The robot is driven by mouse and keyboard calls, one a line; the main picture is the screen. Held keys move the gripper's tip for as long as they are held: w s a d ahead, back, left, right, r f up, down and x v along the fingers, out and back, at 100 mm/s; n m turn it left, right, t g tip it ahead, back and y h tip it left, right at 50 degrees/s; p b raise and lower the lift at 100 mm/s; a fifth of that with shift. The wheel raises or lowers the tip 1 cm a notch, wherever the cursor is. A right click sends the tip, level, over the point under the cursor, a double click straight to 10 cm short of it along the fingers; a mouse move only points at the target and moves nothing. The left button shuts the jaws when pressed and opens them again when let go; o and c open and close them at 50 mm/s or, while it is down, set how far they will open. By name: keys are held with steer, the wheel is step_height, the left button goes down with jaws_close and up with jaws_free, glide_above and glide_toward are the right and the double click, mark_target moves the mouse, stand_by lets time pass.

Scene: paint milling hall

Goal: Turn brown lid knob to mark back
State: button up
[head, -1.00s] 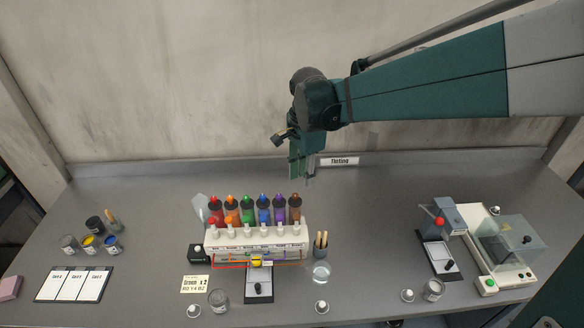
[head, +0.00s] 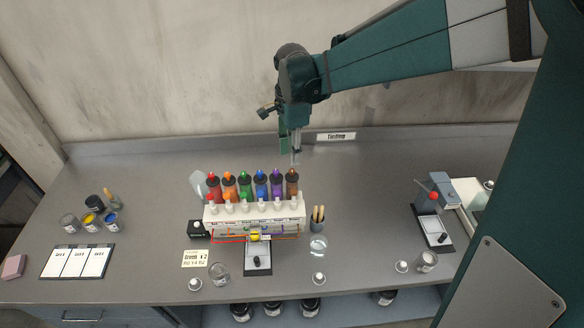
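The brown bottle (head: 292,184) stands at the right end of a row of coloured bottles in the white dispenser rack (head: 255,216). Its dark lid knob (head: 292,172) is on top; the mark is too small to make out. My gripper (head: 295,160) points down just above this knob, close to it. Whether it touches the knob cannot be told. The fingers are thin and small in this view, and their opening does not show clearly.
The purple bottle (head: 277,185) stands close on the left of the brown one. A cup of wooden sticks (head: 317,219) and a glass beaker (head: 318,246) stand to the right of the rack. A red-knobbed device (head: 432,208) stands farther right. The counter behind the rack is clear.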

mark_target(292, 170)
steer(key=shift+f, duration=3.6)
steer(key=c, duration=0.9)
